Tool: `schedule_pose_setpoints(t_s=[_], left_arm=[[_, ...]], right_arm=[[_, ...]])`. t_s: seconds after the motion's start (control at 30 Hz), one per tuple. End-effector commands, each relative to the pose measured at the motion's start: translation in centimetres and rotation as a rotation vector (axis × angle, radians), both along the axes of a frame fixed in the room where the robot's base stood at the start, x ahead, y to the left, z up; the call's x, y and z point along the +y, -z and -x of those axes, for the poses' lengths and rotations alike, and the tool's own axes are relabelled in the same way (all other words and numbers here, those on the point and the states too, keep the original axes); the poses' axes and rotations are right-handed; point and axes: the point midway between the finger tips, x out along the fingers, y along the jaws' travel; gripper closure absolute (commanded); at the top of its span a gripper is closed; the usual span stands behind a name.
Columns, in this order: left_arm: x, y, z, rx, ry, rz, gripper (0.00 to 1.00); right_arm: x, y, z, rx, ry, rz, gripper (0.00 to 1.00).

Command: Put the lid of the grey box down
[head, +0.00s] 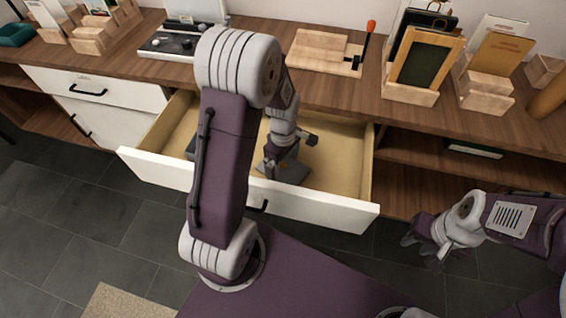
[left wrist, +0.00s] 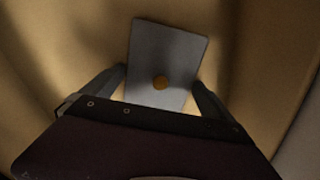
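My left gripper (left wrist: 160,78) is open. Its fingers stand wide apart at either side of the lid, clear of the knob. A dark grey thing (head: 190,148), perhaps the grey box, shows left of my arm, mostly hidden by it. My right gripper (head: 422,248) hangs outside the drawer at the right, empty, its fingers apart.
The drawer's white front (head: 325,207) and wooden side walls surround the left gripper. The drawer floor right of the lid is clear. Above is the wooden counter (head: 330,93) with a board with a red-handled lever (head: 371,27) and a framed chalkboard (head: 425,62).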

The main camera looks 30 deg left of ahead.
Motion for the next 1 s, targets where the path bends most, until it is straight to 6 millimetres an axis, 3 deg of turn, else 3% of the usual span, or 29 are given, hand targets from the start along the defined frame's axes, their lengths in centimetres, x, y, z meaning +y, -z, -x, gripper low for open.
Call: schedule_pose_setpoints(t_s=[0.27, 0.7, 0.83, 1.0], left_arm=[[0.0, -0.6, -0.1, -0.002, 0.0, -0.001, 0.0], [0.0, -10.8, -0.1, -0.004, 0.0, 0.0, 0.0], [0.0, -12.1, -0.1, -0.002, 0.0, -0.001, 0.0], [0.0, -12.4, 0.0, 0.0, 0.0, 0.0, 0.0]], right_arm=[[0.0, -0.3, 0.0, 0.0, 0.0, 0.0, 0.67], [0.0, -4.4, 0.0, 0.0, 0.0, 0.0, 0.67], [0.0, -4.8, 0.0, 0.0, 0.0, 0.0, 0.67], [0.0, -4.8, 0.0, 0.0, 0.0, 0.0, 0.67]])
